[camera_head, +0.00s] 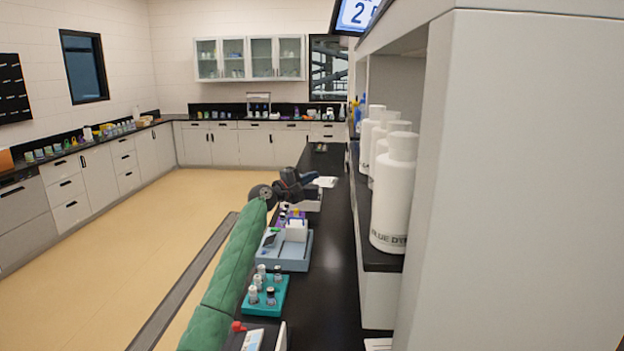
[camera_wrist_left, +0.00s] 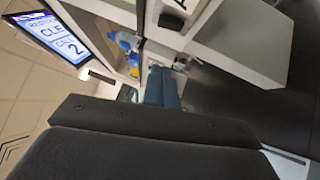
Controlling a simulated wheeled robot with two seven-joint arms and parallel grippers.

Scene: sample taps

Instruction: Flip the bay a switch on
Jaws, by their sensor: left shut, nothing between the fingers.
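My left gripper (camera_head: 307,179) reaches over the black bench at the end of my green-sleeved arm, seen small and from behind in the head view. In the left wrist view its two blue-grey fingers (camera_wrist_left: 162,86) lie close together, shut and empty. No switch is clearly made out in either view. My right gripper is in neither view.
White bottles (camera_head: 396,190) stand on the shelf right of the bench. A screen (camera_wrist_left: 55,38) hangs overhead. The black bench (camera_head: 335,240) is clear right of the trays.

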